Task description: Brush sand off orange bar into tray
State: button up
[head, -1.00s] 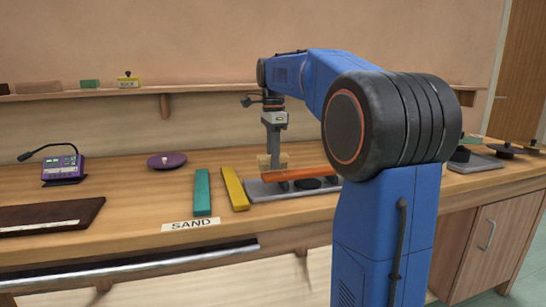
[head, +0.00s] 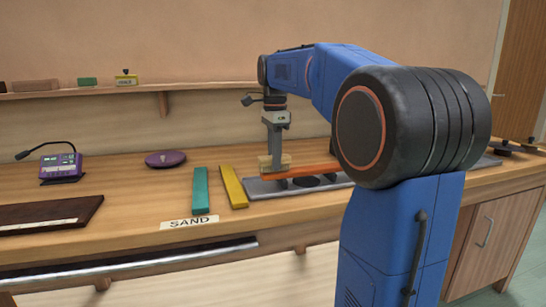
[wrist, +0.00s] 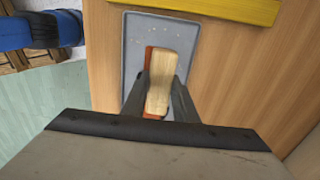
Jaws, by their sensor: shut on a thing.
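My gripper (head: 275,153) is shut on a pale wooden brush (head: 284,160), which also shows between the fingers in the wrist view (wrist: 163,75). The brush is at the left end of the orange bar (head: 312,170); I cannot tell if it touches it. In the wrist view the brush covers much of the orange bar (wrist: 149,53). The bar lies over the grey tray (head: 262,191) on dark supports. Small pale specks show on the bare tray floor in the wrist view (wrist: 160,25). Bristles and any sand on the bar cannot be made out.
A yellow bar (head: 233,187) and a teal bar (head: 201,190) lie left of the tray, behind a SAND label (head: 190,222). A purple disc (head: 166,159), a purple device (head: 60,167) and a dark board (head: 45,215) are further left. My arm hides the tray's right side.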

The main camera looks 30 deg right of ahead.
jog(key=shift+s+a, duration=0.25)
jog(key=shift+s, duration=0.55)
jog(key=shift+s+a, duration=0.2)
jog(key=shift+s, duration=0.6)
jog(key=shift+r, duration=2.5)
